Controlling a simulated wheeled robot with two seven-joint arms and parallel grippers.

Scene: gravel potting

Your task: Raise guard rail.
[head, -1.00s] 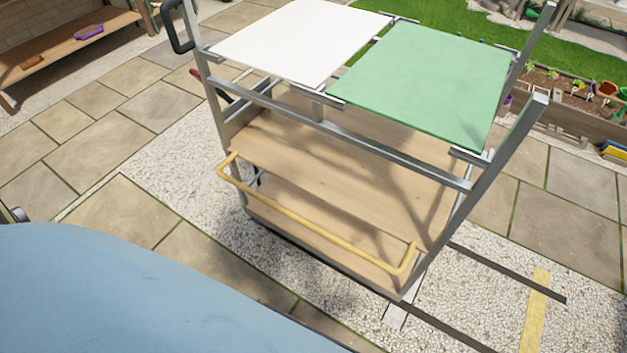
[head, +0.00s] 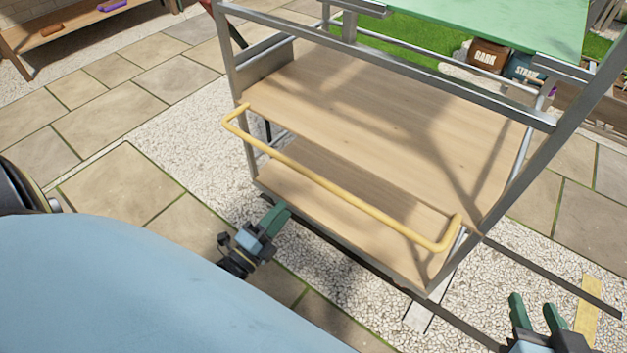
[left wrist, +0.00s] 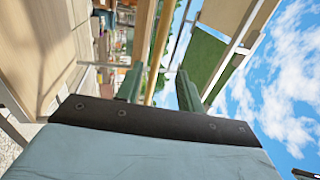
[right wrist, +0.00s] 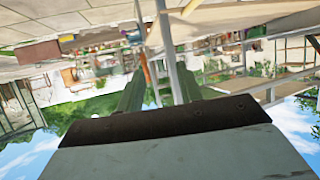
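The yellow guard rail (head: 340,185) runs along the open front of the metal-framed cart, low and level, in front of its wooden shelves. Its bent ends meet the cart frame at left and right. My left gripper (head: 281,212) is below the rail's left half in the head view, apart from it. In the left wrist view its fingers (left wrist: 158,82) are spread, with a yellow bar, likely the rail (left wrist: 165,45), seen beyond the gap. My right gripper (head: 533,303) is at the lower right, empty and apart from the rail; its fingers (right wrist: 158,88) are spread.
The cart has an upper wooden shelf (head: 370,120), a lower shelf (head: 350,220) and a green top panel (head: 500,25). A slanted metal post (head: 560,140) stands at its right front. Gravel and paving (head: 120,195) lie open in front. Sacks (head: 487,55) stand behind.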

